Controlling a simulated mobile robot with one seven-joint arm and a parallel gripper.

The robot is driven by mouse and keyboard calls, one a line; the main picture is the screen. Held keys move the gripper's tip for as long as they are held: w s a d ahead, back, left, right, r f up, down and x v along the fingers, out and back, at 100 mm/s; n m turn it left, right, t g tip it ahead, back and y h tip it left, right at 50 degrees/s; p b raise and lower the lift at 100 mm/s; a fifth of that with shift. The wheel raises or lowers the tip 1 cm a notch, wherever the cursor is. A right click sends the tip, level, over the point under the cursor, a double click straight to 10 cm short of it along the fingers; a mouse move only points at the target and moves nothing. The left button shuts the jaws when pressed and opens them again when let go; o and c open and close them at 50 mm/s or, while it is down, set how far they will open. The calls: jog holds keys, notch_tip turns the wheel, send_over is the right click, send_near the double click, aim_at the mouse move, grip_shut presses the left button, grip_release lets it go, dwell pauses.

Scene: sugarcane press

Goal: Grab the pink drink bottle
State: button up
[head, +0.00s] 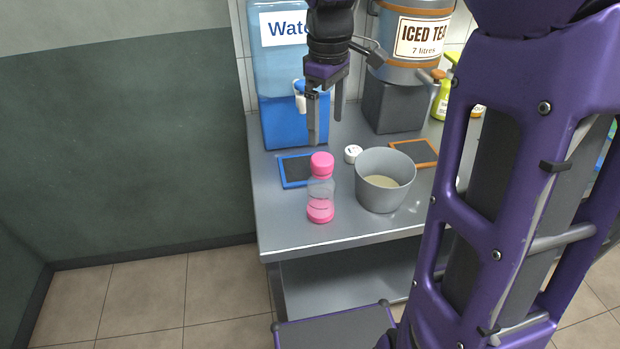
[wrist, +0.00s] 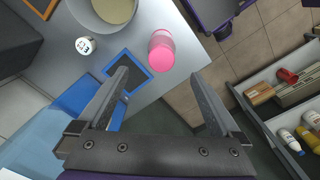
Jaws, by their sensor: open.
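The pink drink bottle (head: 320,188) has a pink cap, a clear middle and a pink base. It stands upright on the grey metal counter (head: 290,238), near the front left. My gripper (head: 326,135) points down above and behind the bottle, open and empty, not touching it. In the wrist view the bottle (wrist: 161,52) lies ahead of the open fingers (wrist: 160,85), between their lines. Its pink cap faces the camera there.
A grey bucket (head: 372,196) stands close to the bottle's right. A blue-framed mat (head: 291,171) and a small white round item (head: 353,154) lie behind. The blue water dispenser (head: 283,85) and the iced tea urn (head: 410,72) stand at the back. The counter's front edge is near.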

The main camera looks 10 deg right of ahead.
aim_at(323, 159)
jog(key=shift+a+f, duration=0.15)
notch_tip(323, 159, down, 11)
jog(key=shift+r+b, duration=0.1)
jog(key=shift+b, duration=1.15)
jog(key=shift+w+a+f+b, duration=0.1)
jog(key=shift+f+b, duration=0.3)
jog(key=shift+f, duration=1.2)
jog(key=shift+w+f+b, duration=0.1)
jog(key=shift+f+b, duration=0.3)
jog(key=shift+f, duration=1.15)
jog(key=shift+r, duration=0.15)
jog(key=c, duration=1.3)
